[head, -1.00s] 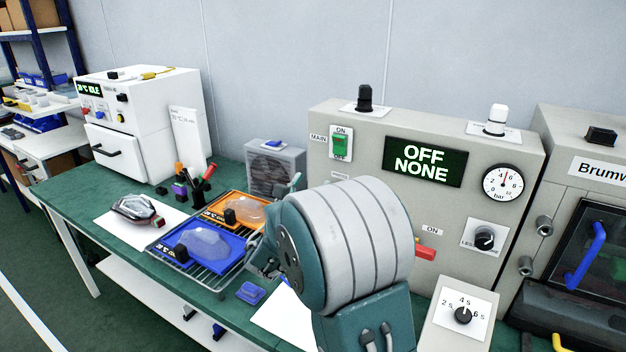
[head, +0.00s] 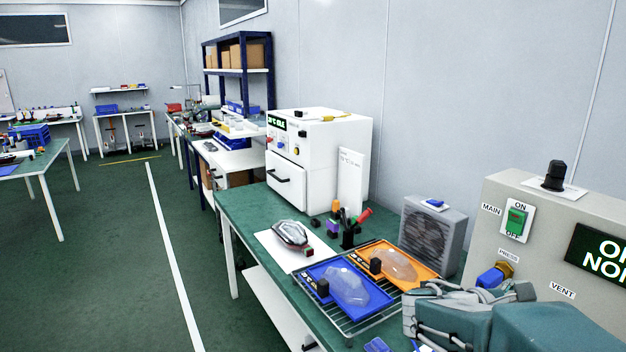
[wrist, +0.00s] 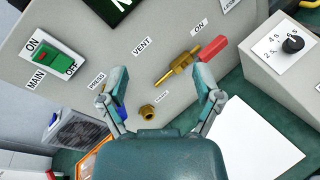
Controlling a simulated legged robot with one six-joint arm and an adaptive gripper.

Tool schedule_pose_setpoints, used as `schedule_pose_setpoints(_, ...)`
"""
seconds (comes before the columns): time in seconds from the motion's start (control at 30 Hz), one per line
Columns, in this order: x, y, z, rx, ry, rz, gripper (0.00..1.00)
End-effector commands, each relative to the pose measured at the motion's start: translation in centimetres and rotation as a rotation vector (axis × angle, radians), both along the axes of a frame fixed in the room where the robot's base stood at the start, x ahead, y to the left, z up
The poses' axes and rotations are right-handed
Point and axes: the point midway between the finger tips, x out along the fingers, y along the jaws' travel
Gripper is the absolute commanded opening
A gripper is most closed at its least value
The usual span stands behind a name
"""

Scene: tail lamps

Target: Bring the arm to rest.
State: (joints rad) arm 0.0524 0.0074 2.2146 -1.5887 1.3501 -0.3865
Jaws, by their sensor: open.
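My gripper (wrist: 158,88) is open and empty in the wrist view. Its two fingers stand apart in front of the grey control panel (wrist: 185,45). Between them show a brass port and a brass valve with a red handle (wrist: 208,48), labelled ON. Whether a finger touches the panel cannot be told. In the head view, my teal arm and gripper (head: 425,312) are at the lower right, beside the wire rack and in front of the panel. The far finger is partly hidden there.
A wire rack on the green bench holds a blue tray (head: 325,303) and an orange tray (head: 432,273). A lamp (head: 291,236) lies on white paper. Behind are a fan box (head: 433,230) and a white oven (head: 335,160). The floor at left is clear.

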Motion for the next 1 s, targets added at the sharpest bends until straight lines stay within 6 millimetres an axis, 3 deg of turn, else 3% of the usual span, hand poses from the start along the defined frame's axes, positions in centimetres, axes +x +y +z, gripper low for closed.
schedule_pose_setpoints(0.2, -6.2, 2.6, -2.5, 0.386, -0.248, -0.139, 0.83)
schedule_pose_setpoints(0.4, -10.1, 6.9, -5.0, 0.747, -0.49, -0.265, 0.83)
schedule_pose_setpoints(0.6, -12.6, 12.6, -6.4, 1.116, -0.731, -0.396, 0.83)
schedule_pose_setpoints(0.8, -13.9, 18.1, -6.2, 1.457, -0.938, -0.528, 0.83)
schedule_pose_setpoints(1.0, -14.3, 20.5, -5.7, 1.615, -1.024, -0.598, 0.83)
